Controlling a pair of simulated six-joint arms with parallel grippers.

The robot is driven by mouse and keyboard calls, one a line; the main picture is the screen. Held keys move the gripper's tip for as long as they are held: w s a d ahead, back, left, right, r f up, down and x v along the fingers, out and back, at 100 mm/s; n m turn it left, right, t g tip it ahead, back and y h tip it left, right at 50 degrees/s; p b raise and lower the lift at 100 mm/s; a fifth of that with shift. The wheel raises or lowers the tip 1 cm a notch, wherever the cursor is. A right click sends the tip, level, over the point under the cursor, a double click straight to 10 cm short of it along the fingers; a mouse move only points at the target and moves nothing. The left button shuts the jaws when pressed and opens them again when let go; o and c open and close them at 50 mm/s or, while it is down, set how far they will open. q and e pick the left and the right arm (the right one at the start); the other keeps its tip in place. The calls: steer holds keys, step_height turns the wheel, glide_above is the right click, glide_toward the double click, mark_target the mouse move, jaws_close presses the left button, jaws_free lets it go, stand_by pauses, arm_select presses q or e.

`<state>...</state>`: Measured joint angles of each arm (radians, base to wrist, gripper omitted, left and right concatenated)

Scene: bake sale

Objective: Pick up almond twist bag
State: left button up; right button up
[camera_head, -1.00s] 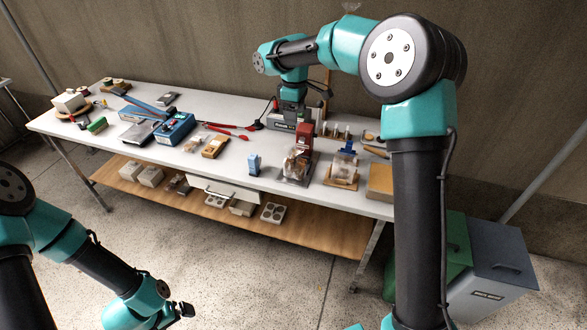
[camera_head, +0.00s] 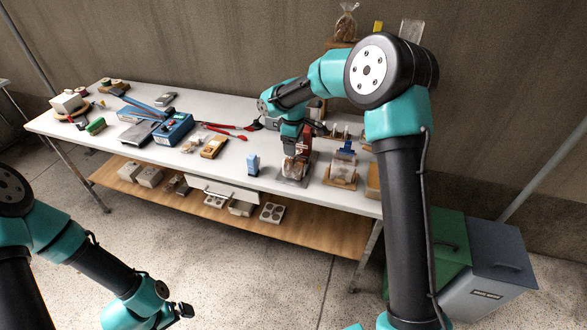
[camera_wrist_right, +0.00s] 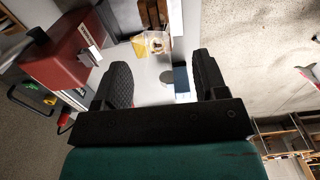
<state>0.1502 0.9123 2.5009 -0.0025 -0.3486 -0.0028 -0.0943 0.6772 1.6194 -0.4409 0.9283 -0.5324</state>
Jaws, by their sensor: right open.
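A clear bag with brown contents (camera_head: 293,169) stands on the table, partly hidden by my right gripper (camera_head: 294,150) at its top. Another clear bag with a blue top (camera_head: 343,170) stands to its right, and a third bag of brown goods (camera_head: 346,24) is up at the back. I cannot read which is the almond twist bag. In the right wrist view my right gripper (camera_wrist_right: 164,82) is open with nothing between its fingertips; a clear bag (camera_wrist_right: 157,42) shows beyond them. My left gripper (camera_head: 184,309) is low over the floor, away from the table; its opening is unclear.
A red device (camera_head: 307,142) stands close beside my right gripper; its red body (camera_wrist_right: 70,50) fills the wrist view's left. A small blue carton (camera_head: 253,165) stands to the left. A blue machine (camera_head: 174,129) is farther left. Bins (camera_head: 487,275) stand right of the table.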

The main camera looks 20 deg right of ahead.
mark_target(293, 164)
steer(key=shift+f, duration=0.15)
steer(key=shift+w+d+f, duration=0.1)
steer(key=shift+d+f, duration=0.05)
steer(key=shift+f, duration=2.45)
steer(key=c, duration=0.6)
